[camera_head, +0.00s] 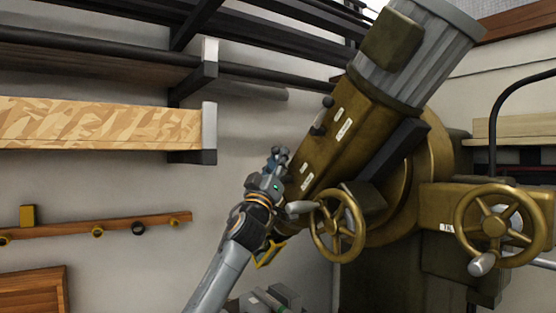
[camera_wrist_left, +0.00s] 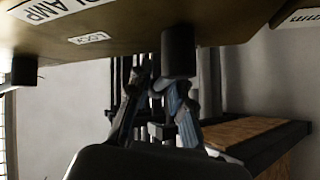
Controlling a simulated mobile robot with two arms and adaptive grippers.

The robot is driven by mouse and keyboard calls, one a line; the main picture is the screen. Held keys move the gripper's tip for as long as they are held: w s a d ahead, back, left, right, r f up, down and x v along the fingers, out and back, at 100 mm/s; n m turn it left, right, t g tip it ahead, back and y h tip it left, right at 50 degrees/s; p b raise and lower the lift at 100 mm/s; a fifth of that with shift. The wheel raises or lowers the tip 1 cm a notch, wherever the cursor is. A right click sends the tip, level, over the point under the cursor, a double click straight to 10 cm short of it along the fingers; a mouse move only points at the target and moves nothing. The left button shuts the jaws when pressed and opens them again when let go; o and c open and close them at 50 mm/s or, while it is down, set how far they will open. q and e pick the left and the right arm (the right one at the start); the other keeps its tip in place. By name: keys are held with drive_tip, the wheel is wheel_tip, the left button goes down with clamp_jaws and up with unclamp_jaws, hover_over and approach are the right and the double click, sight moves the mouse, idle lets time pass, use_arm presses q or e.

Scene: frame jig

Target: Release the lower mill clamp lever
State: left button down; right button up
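The brass-coloured mill head (camera_head: 352,125) leans to the upper right and carries small white labels and dark knobs on its left face. My left gripper (camera_head: 278,155) is at the lower left of this face, close to the lower pair of labels (camera_head: 306,175). The lower clamp lever is not clear there; the gripper seems to cover it. In the left wrist view, a dark cylindrical knob (camera_wrist_left: 178,55) hangs from the brass face near the LOCK label (camera_wrist_left: 88,38). My left fingers (camera_wrist_left: 153,95) are apart just below it, the right finger nearest. Contact cannot be told.
Two dark knobs (camera_head: 318,129) sit higher on the head. A brass handwheel (camera_head: 338,224) is right of my left wrist, and another (camera_head: 498,224) is farther right. A shelf with a patterned wooden board (camera_head: 95,122) is on the left wall. Open space lies left of the gripper.

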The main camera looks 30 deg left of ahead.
use_arm(q)
drive_tip(key=shift+w+a+r+n+g+y+p, duration=0.1)
drive_tip(key=shift+a+n+g+y+p, duration=0.1)
drive_tip(key=shift+n+g+y+p, duration=0.5)
drive_tip(key=shift+a+n+y, duration=0.15)
drive_tip(key=shift+n+y, duration=0.55)
drive_tip(key=shift+n, duration=0.3)
drive_tip(key=shift+w+a+f+n+g+y, duration=0.15)
drive_tip(key=shift+f+n+g+y, duration=0.1)
drive_tip(key=shift+n+g+y, duration=0.25)
drive_tip(key=shift+w+a+f+n+g+y, duration=0.2)
drive_tip(key=shift+n+g+y, duration=0.1)
drive_tip(key=shift+n+g, duration=0.3)
drive_tip(key=c, duration=1.4)
unclamp_jaws()
drive_tip(key=shift+s, duration=0.1)
drive_tip(key=shift+c, duration=0.2)
drive_tip(key=shift+s+a, duration=0.15)
drive_tip(key=shift+s, duration=0.1)
